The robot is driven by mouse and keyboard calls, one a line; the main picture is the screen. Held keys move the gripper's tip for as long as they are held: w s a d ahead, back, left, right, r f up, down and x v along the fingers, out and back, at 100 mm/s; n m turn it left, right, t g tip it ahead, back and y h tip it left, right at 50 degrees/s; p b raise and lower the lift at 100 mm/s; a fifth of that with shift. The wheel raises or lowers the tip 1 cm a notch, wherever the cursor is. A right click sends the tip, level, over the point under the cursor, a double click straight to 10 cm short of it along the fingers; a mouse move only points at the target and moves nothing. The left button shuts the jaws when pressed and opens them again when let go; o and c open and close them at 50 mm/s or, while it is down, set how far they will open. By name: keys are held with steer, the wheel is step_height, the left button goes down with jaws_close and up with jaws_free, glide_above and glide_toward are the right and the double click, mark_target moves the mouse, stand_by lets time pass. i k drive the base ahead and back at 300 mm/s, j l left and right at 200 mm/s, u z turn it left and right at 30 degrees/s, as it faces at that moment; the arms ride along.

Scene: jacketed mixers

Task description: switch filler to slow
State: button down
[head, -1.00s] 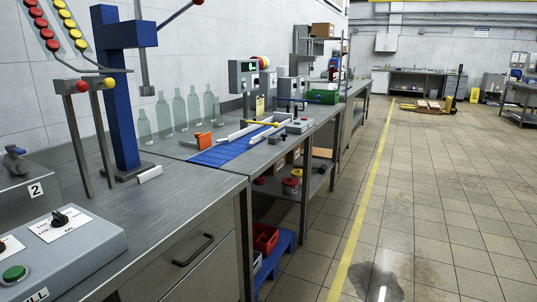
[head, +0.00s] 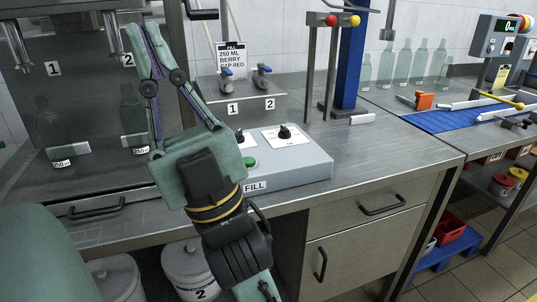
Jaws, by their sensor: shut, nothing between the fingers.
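The filler's grey control box (head: 305,170), marked FILL, sits on the steel bench. It bears a green button (head: 250,162) and two black knobs on white label plates: a right knob (head: 284,132) and a left knob (head: 240,137) partly behind my gripper. The label words are too small to read, so I cannot tell which knob sets the speed or where it points. My gripper (head: 139,32) is shut and empty. Its fingers point up in front of the filling bay, left of the box, and its body covers the box's left end.
Two blue-handled taps (head: 226,78) stand behind the box by a BERRY card (head: 231,58). Bottles (head: 132,115) stand in the bay at left. The bench right of the box is clear.

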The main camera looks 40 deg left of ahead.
mark_target(240, 139)
steer(key=u, duration=1.35)
steer(key=i+l+z, duration=0.25)
steer(key=l+z, duration=0.2)
steer(key=i+l+z, duration=0.25)
steer(key=z, duration=0.2)
steer(key=l, duration=0.05)
